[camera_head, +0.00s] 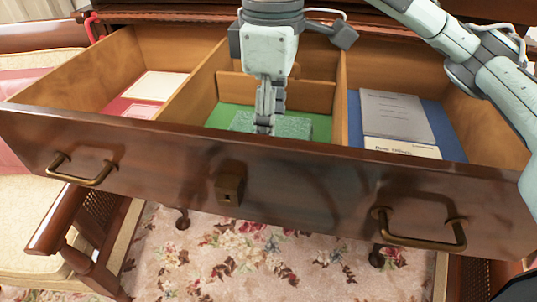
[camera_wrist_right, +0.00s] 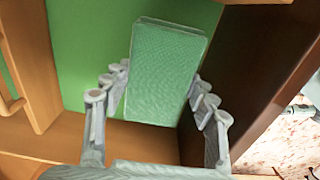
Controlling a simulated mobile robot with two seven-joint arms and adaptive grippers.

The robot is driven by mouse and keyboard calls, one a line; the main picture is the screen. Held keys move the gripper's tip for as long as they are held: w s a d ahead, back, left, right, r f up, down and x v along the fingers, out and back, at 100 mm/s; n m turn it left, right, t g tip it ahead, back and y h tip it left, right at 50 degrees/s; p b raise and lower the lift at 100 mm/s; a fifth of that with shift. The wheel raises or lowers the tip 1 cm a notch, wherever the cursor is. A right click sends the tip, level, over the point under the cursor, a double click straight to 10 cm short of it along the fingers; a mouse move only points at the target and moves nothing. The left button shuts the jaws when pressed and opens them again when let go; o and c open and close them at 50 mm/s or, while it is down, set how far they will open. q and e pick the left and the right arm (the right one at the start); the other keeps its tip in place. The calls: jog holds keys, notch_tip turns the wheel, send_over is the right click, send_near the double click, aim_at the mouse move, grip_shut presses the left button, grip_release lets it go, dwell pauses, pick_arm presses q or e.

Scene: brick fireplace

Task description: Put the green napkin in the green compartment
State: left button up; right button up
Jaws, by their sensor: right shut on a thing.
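The green napkin (camera_head: 295,127) is a folded, pale green patterned block in the middle compartment of the open drawer. This compartment has a green floor (camera_head: 222,115), which also shows in the right wrist view (camera_wrist_right: 85,45). My right gripper (camera_head: 265,128) reaches down into this compartment and is shut on the napkin. In the right wrist view the napkin (camera_wrist_right: 165,75) lies between the two fingers of my right gripper (camera_wrist_right: 158,105). I cannot tell whether the napkin touches the floor. My left gripper is not in view.
The left compartment has a red floor and holds a pale card (camera_head: 157,85). The right one has a blue floor and holds a grey book (camera_head: 395,115) and a cream booklet (camera_head: 402,147). Wooden dividers (camera_head: 190,88) and the dark drawer front (camera_head: 300,190) surround the gripper closely.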

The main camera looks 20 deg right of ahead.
jog(key=shift+f, duration=0.95)
notch_tip(320, 180, down, 3)
jog(key=shift+b, duration=0.35)
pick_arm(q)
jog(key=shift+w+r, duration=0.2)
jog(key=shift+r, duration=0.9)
pick_arm(e)
jog(key=shift+f, duration=0.35)
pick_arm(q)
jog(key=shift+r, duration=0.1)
pick_arm(e)
jog(key=shift+f, duration=0.1)
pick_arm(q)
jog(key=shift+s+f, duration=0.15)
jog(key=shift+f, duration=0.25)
pick_arm(e)
jog(key=o, duration=1.1)
